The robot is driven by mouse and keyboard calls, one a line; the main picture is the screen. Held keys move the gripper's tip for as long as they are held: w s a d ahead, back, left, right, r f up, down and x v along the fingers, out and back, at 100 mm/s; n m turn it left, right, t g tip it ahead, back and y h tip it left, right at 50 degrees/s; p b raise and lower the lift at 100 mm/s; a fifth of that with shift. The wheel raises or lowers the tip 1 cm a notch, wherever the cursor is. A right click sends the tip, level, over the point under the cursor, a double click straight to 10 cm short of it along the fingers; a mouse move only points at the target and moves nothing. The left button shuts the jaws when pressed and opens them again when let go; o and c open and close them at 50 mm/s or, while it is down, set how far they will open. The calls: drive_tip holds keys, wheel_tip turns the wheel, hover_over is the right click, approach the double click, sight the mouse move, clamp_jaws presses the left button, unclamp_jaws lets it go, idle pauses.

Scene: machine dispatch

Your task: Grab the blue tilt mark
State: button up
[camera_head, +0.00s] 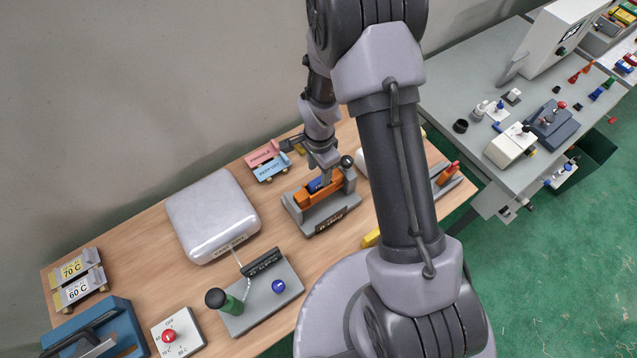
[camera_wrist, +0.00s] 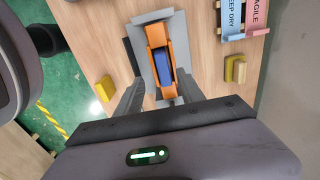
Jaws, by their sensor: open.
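A blue block (camera_head: 317,184) sits in an orange holder (camera_head: 334,189) on a grey stand (camera_head: 322,214) with a dark front label that I cannot read for sure. It is the blue piece nearest my gripper; no readable text names it as the tilt mark. In the wrist view the blue block (camera_wrist: 164,66) lies in the middle of the long orange holder (camera_wrist: 155,37). My gripper (camera_head: 325,178) is open over the stand. In the wrist view its fingers (camera_wrist: 160,92) are apart, on either side of the holder's near end. Contact cannot be told.
A pink FRAGILE plate (camera_head: 263,153) and a light-blue KEEP DRY plate (camera_head: 270,168) stand behind the stand. A white box (camera_head: 212,214) is left of it. A yellow block (camera_wrist: 106,88) lies left in the wrist view, another yellow piece (camera_wrist: 235,70) right.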

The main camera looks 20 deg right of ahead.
sight(319, 180)
drive_tip(key=f, duration=0.3)
drive_tip(key=f+p, duration=0.1)
drive_tip(key=f, duration=0.1)
drive_tip(key=shift+w, duration=0.4)
drive_tip(key=shift+s, duration=0.1)
drive_tip(key=c, duration=0.3)
clamp_jaws()
idle(0.5)
